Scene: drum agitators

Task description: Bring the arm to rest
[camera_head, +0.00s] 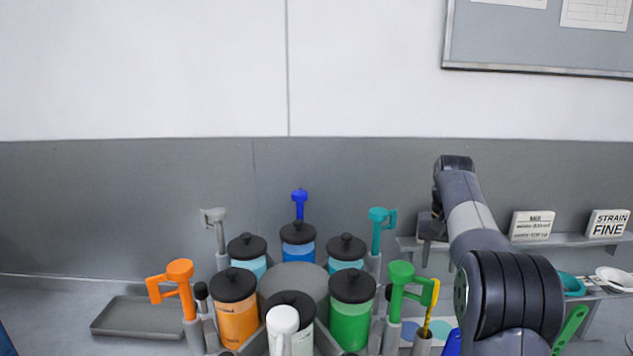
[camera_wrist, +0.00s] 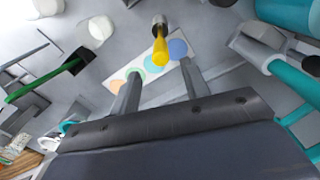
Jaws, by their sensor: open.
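My arm (camera_head: 484,240) rises at the right of the head view and bends over at its top, with its far end pointing away from me. In the wrist view my gripper (camera_wrist: 159,71) is open, with its two fingers apart and nothing between them. The fingers are over a pale strip with coloured discs (camera_wrist: 104,83). A yellow handle (camera_wrist: 160,50) in a grey holder stands beyond the fingertips and is apart from them. In the head view the fingers cannot be made out.
Lidded drums, such as the orange one (camera_head: 237,322) and the green one (camera_head: 351,325), ring a grey hub (camera_head: 293,280). Coloured agitator handles stand in posts around them. A shelf with signs (camera_head: 532,226) lies behind my arm. An empty grey tray (camera_head: 140,317) sits at left.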

